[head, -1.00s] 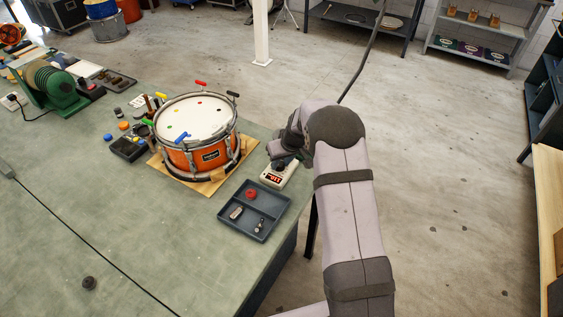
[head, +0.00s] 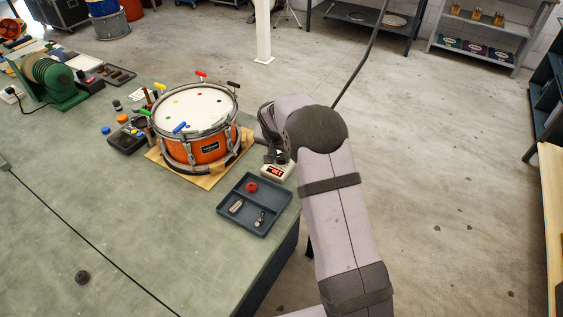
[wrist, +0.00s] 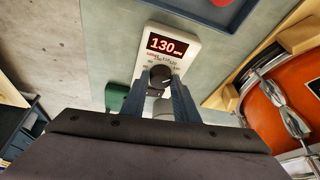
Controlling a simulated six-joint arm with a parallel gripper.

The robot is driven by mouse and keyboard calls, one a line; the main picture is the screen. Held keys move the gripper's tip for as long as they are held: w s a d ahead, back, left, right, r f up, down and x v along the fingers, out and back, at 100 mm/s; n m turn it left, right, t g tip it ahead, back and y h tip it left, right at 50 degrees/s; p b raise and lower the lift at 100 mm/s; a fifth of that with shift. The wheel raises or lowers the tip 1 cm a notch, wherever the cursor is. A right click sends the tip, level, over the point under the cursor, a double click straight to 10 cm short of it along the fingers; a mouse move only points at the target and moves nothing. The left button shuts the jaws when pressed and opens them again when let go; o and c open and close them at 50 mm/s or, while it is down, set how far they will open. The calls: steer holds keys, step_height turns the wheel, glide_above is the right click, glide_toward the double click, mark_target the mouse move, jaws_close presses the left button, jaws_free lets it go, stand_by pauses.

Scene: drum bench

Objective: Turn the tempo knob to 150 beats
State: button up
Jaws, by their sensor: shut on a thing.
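The white metronome (wrist: 176,29) lies at the top middle of the wrist view, with a red-digit display (wrist: 166,46) reading 130 BPM. Its dark round tempo knob (wrist: 160,74) is below the display, with a printed scale around it. My gripper (wrist: 160,86) is shut on the knob, one finger on each side. In the head view the metronome (head: 276,172) is near the bench's right edge, partly hidden by my arm, which also hides the knob.
An orange drum (head: 206,150) stands on a wooden board left of the metronome. A blue-grey tray (head: 238,222) with a red round piece and small metal parts lies in front of it. The bench's left and front area (head: 110,230) is mostly clear.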

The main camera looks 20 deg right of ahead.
steer(key=m+b, duration=0.1)
steer(key=m+h+b, duration=0.1)
steer(key=m+b, duration=0.1)
steer(key=shift+w+a+f+m+g+b, duration=0.15)
steer(key=shift+a+f+m+g+b, duration=0.1)
steer(key=shift+m+g+b, duration=0.15)
steer(key=m, duration=0.2)
steer(key=m+g+h, duration=0.1)
steer(key=shift+w+r+m, duration=0.1)
steer(key=shift+r+m, duration=0.15)
steer(key=shift+m, duration=0.05)
steer(key=m+g+p, duration=0.1)
steer(key=m+p, duration=0.1)
steer(key=shift+a+r+m, duration=0.1)
steer(key=shift+r+m, duration=0.05)
steer(key=shift+m, duration=0.15)
steer(key=shift+w+m+g+h+p, duration=0.15)
steer(key=shift+m+g+h+p, duration=0.2)
steer(key=shift+m+p, duration=0.6)
steer(key=shift+f+m+g+p, duration=0.2)
steer(key=shift+m+g+p, duration=0.15)
steer(key=shift+m+p, duration=0.35)
steer(key=o, duration=0.8)
steer(key=shift+r, duration=0.1)
